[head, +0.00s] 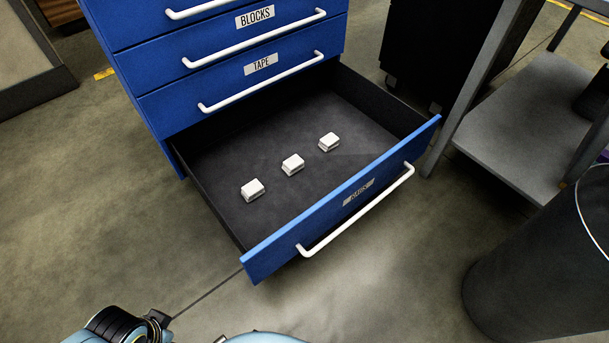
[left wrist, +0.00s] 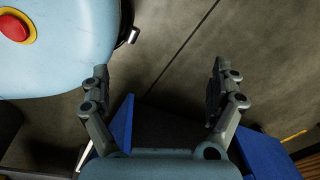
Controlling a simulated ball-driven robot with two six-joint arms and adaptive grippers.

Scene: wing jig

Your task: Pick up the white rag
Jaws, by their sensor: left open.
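Three small white folded rags lie in a row in the open bottom drawer (head: 232,222) of the blue cabinet. They are a near left rag (head: 253,189), a middle rag (head: 293,164) and a far right rag (head: 329,141). All three lie apart on the dark drawer floor. My left gripper (left wrist: 160,85) is open and empty in the left wrist view, fingers spread. Blue panels and a dark area show behind it; no rag shows there. My right gripper is not in view.
The drawer front (head: 345,215) has a white handle (head: 360,212). Shut drawers labelled TAPE (head: 261,64) and BLOCKS (head: 255,16) are above.

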